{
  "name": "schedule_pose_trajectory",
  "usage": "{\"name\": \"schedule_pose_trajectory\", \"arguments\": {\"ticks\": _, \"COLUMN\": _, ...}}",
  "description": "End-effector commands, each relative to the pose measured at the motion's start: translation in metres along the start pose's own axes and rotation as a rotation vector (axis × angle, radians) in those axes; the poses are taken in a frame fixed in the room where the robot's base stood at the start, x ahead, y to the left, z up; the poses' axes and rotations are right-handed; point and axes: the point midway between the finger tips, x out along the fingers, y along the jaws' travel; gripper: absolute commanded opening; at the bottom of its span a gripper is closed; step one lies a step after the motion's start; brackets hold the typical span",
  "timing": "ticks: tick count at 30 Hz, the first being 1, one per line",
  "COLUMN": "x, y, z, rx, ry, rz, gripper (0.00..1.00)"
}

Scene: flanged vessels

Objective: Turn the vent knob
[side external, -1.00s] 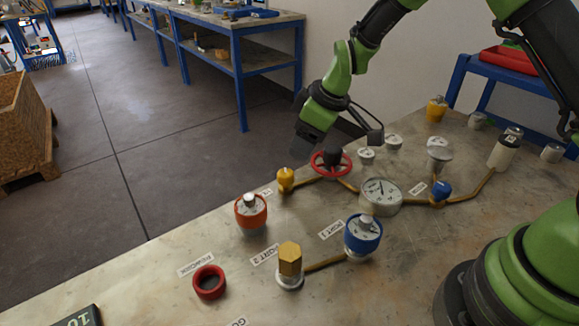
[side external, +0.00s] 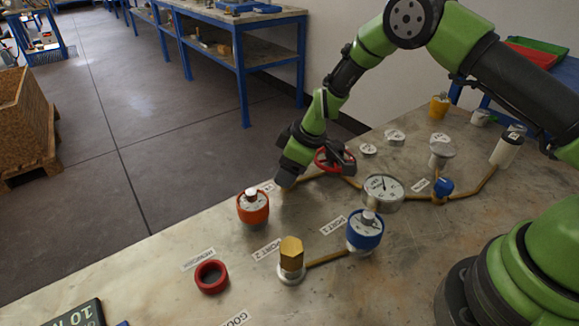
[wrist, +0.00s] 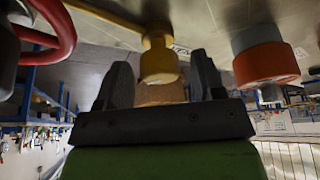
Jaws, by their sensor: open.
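A yellow knob (wrist: 158,60), which I take to be the vent knob, stands between the two fingers of my gripper (wrist: 163,80) in the wrist view. The fingers are apart, one on each side of it, and a gap shows beside each finger. In the side view my gripper (side external: 287,182) points down over the knob's spot, left of the red handwheel (side external: 336,160), and hides the knob. Whether a finger touches it cannot be told. The label beside it is too small to read.
The orange-collared vessel (side external: 253,207) stands close by, and also shows at right in the wrist view (wrist: 265,63). The handwheel is close on the other side (wrist: 55,30). A gauge (side external: 383,190), blue-collared vessel (side external: 364,231), brass hex fitting (side external: 291,256) and red ring (side external: 211,276) stand nearer the camera.

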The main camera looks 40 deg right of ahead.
Motion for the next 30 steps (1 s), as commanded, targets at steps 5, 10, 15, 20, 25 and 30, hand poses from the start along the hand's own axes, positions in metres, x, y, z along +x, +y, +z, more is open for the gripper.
{"name": "schedule_pose_trajectory", "arguments": {"ticks": 5, "x": 0.0004, "y": -0.0001, "z": 0.0, "rx": 0.0, "ry": 0.0, "rz": 0.0, "gripper": 0.62}}
{"name": "schedule_pose_trajectory", "arguments": {"ticks": 10, "x": 0.0002, "y": -0.0001, "z": 0.0, "rx": 0.0, "ry": 0.0, "rz": 0.0, "gripper": 0.35}}
{"name": "schedule_pose_trajectory", "arguments": {"ticks": 15, "x": 0.0001, "y": 0.0, "z": 0.0, "rx": 0.001, "ry": 0.0, "rz": 0.001, "gripper": 0.14}}
{"name": "schedule_pose_trajectory", "arguments": {"ticks": 20, "x": 0.0001, "y": -0.0007, "z": -0.0001, "rx": 0.05, "ry": -0.002, "rz": 0.021, "gripper": 0.14}}
{"name": "schedule_pose_trajectory", "arguments": {"ticks": 25, "x": -0.0001, "y": -0.0012, "z": 0.0, "rx": 0.179, "ry": -0.003, "rz": 0.075, "gripper": 0.14}}
{"name": "schedule_pose_trajectory", "arguments": {"ticks": 30, "x": 0.0, "y": -0.0013, "z": 0.0005, "rx": 0.274, "ry": -0.005, "rz": 0.115, "gripper": 0.14}}
